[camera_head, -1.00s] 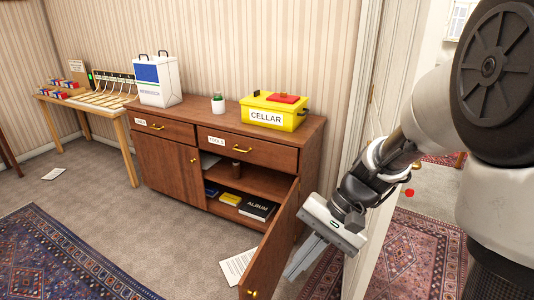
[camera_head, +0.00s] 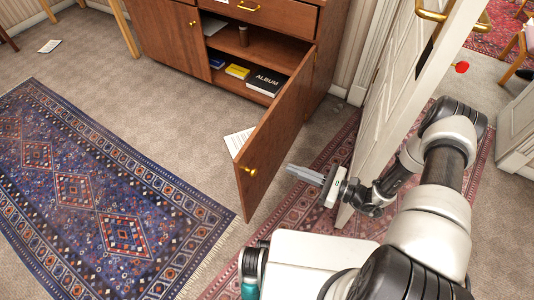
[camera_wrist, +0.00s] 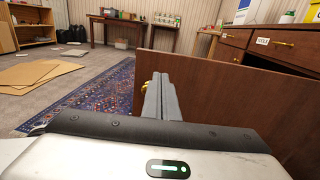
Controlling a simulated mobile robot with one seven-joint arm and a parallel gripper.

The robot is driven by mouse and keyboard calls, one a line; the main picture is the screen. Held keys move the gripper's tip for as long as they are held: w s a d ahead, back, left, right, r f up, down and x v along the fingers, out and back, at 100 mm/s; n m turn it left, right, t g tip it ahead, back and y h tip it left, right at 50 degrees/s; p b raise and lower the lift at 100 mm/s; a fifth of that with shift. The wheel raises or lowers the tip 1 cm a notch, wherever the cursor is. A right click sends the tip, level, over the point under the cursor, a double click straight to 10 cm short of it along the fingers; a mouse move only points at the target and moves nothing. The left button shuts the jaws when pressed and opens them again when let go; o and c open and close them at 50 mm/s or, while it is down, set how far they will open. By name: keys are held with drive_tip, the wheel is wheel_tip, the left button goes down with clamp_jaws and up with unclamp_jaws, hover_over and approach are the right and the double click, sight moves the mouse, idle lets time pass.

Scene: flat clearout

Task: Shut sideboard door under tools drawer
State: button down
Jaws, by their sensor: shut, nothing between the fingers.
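The sideboard (camera_head: 168,42) stands against the wall with its right door (camera_head: 280,130) swung wide open toward me. The door has a brass knob (camera_head: 252,171) near its free edge. Above the opening is the tools drawer (camera_head: 270,12), shut; its label shows in the wrist view (camera_wrist: 262,41). My gripper (camera_head: 292,169) is shut and empty, just right of the door's outer face, pointing left at it. In the wrist view the shut fingers (camera_wrist: 160,95) lie before the door panel (camera_wrist: 225,100) near its free edge. I cannot tell if they touch it.
A paper sheet (camera_head: 238,141) lies behind the door. A white room door (camera_head: 385,95) stands close right of my gripper. Blue rug (camera_head: 100,200) floor is clear.

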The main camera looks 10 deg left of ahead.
sight(247, 151)
drive_tip(key=b+x, duration=0.1)
drive_tip(key=x, duration=1.3)
drive_tip(key=shift+b, duration=0.4)
